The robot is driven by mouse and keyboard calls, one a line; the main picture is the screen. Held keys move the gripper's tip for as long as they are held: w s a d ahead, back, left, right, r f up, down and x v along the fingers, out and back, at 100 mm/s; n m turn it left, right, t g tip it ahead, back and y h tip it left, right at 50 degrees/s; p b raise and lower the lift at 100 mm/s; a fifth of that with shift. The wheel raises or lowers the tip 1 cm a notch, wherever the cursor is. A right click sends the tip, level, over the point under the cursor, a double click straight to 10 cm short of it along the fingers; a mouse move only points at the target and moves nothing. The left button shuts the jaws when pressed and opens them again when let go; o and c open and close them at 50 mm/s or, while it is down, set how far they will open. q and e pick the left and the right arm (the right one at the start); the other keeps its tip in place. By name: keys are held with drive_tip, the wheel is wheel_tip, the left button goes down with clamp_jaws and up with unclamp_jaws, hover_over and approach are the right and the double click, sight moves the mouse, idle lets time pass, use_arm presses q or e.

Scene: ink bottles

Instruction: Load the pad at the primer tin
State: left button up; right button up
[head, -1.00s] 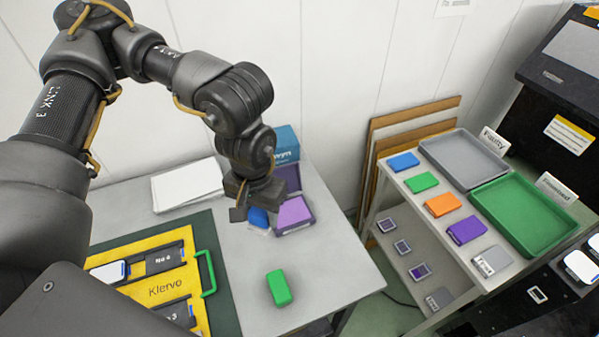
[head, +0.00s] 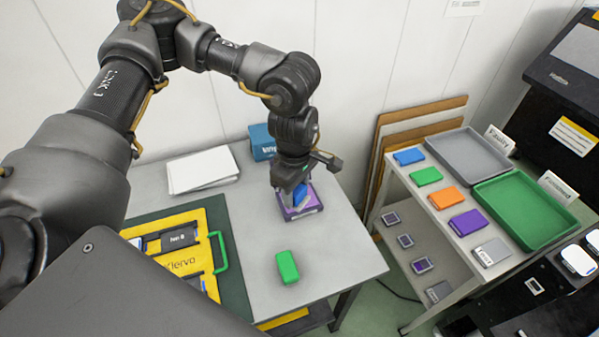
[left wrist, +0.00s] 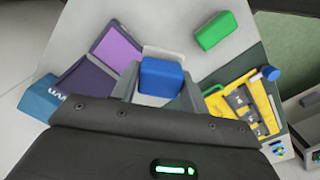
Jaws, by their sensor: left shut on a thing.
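My left gripper (head: 294,188) is shut on a blue block (head: 301,196), which looks tilted in the head view. In the left wrist view the blue block (left wrist: 161,77) sits between the fingers, with a pale layer along its far edge. An open purple tin (head: 302,211) with a lilac pad inside stands on the table. In the head view the gripper and block are in front of the tin and hide much of it. In the left wrist view the tin's lilac pad (left wrist: 117,48) shows left of the block. I cannot tell whether they touch. My right gripper is out of view.
A green block (head: 287,267) lies on the table in front. A blue box (head: 262,142) and white sheets (head: 202,170) are behind. A yellow case (head: 212,283) is left. The cart at right holds coloured blocks, a grey tray (head: 468,150) and a green tray (head: 525,212).

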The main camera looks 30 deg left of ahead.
use_arm(q)
drive_tip(key=w+a+f+n, duration=0.1)
drive_tip(key=w+n, duration=0.2)
drive_tip(key=n, duration=0.6)
drive_tip(key=w+a+f+n+p, duration=0.1)
drive_tip(key=w+f+n, duration=0.1)
drive_tip(key=n, duration=0.8)
drive_tip(key=w+a+f+n, duration=0.2)
drive_tip(key=w+n, duration=0.1)
drive_tip(key=n, duration=0.7)
drive_tip(key=shift+w+p, duration=0.3)
drive_tip(key=shift+w, duration=0.05)
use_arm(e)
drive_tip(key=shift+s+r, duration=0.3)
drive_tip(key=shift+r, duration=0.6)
use_arm(q)
drive_tip(key=shift+f, duration=0.1)
wheel_tip(320, 180, down, 6)
drive_tip(key=b, duration=0.5)
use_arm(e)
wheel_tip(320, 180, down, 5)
use_arm(q)
drive_tip(key=shift+f, duration=0.4)
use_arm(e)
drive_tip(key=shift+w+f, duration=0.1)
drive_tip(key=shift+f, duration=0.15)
